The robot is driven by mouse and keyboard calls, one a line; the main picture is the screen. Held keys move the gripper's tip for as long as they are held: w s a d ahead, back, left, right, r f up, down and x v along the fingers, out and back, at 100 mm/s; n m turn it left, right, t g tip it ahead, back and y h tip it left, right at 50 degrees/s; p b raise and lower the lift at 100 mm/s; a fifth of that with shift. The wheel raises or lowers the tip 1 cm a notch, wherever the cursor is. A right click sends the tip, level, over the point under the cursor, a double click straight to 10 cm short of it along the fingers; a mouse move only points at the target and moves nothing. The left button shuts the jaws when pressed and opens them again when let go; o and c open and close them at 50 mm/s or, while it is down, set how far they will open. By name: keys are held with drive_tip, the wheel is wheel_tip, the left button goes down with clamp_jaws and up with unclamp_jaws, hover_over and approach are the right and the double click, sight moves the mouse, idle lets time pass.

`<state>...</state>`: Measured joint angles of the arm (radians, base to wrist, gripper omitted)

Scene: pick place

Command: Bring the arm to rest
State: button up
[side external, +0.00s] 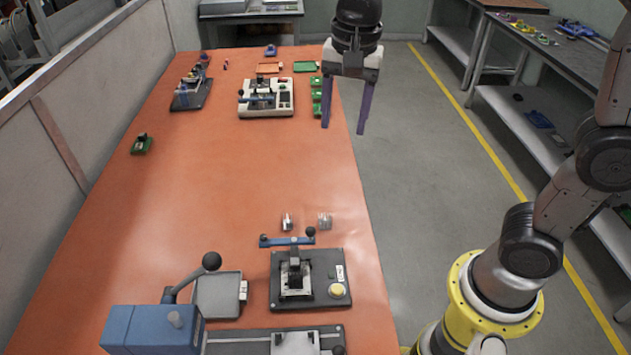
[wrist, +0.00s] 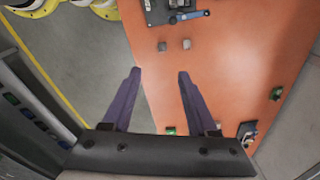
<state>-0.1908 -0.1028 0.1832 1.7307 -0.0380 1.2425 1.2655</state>
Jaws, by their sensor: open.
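My gripper (side external: 345,108) hangs high at the upper middle of the side external view, with its two purple fingers pointing down and spread apart. It is open with nothing between the fingers. In the wrist view my gripper (wrist: 158,76) also shows empty, with its fingers above the right-hand edge of the orange table (side external: 220,190). It is well above the table and touches nothing that I can see.
A white fixture (side external: 266,98) and green parts (side external: 316,97) are at the far end. A blue press (side external: 155,328) stands in front. The table's middle is clear.

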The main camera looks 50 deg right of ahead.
drive_tip(key=s+d+r+n+t, duration=0.25)
drive_tip(key=s+d+n, duration=0.2)
drive_tip(key=s, duration=0.75)
drive_tip(key=s+d+f+n+t, duration=0.1)
drive_tip(key=s+f+n+t, duration=0.1)
drive_tip(key=s+f+n, duration=0.2)
drive_tip(key=f+n, duration=0.1)
drive_tip(key=n, duration=0.2)
drive_tip(key=shift+s+f+n, duration=0.2)
drive_tip(key=shift+f+n, duration=0.15)
drive_tip(key=shift+f, duration=0.05)
